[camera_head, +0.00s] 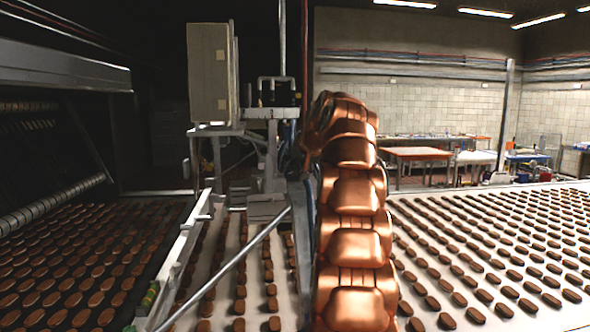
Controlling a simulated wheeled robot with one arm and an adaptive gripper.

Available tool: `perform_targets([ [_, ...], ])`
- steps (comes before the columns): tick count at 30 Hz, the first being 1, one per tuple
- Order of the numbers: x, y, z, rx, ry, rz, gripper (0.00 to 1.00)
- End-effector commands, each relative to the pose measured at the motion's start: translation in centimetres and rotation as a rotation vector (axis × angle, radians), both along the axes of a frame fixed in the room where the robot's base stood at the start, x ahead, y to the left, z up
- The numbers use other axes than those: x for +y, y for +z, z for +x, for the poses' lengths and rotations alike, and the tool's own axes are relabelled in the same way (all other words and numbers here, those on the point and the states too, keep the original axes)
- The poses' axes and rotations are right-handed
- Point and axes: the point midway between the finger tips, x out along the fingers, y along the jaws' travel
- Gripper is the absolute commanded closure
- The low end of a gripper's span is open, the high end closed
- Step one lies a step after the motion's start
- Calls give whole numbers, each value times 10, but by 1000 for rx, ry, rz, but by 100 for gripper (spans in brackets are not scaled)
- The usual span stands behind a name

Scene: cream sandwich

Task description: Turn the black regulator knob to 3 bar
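My copper-coloured arm rises through the middle of the head view and bends over at its top, beside a metal machine stand (270,150). No gripper fingers can be made out; the end of the arm is turned away or hidden behind its own links. I cannot make out the black regulator knob or any pressure gauge. Small dark fittings (268,92) sit on top of the stand, too small to identify.
A grey cabinet (208,75) stands left of the arm. Conveyors carrying rows of brown biscuits lie left (70,270) and right (490,250). A slanted metal rail (180,260) crosses the front left. Work tables (425,153) stand far back right.

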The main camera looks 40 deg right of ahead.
Motion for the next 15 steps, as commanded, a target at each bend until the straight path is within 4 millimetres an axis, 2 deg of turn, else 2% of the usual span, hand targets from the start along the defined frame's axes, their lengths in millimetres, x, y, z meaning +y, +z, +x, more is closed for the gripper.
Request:
perform_targets([
  [15,2,6,-4,-2,1,-3,40],
])
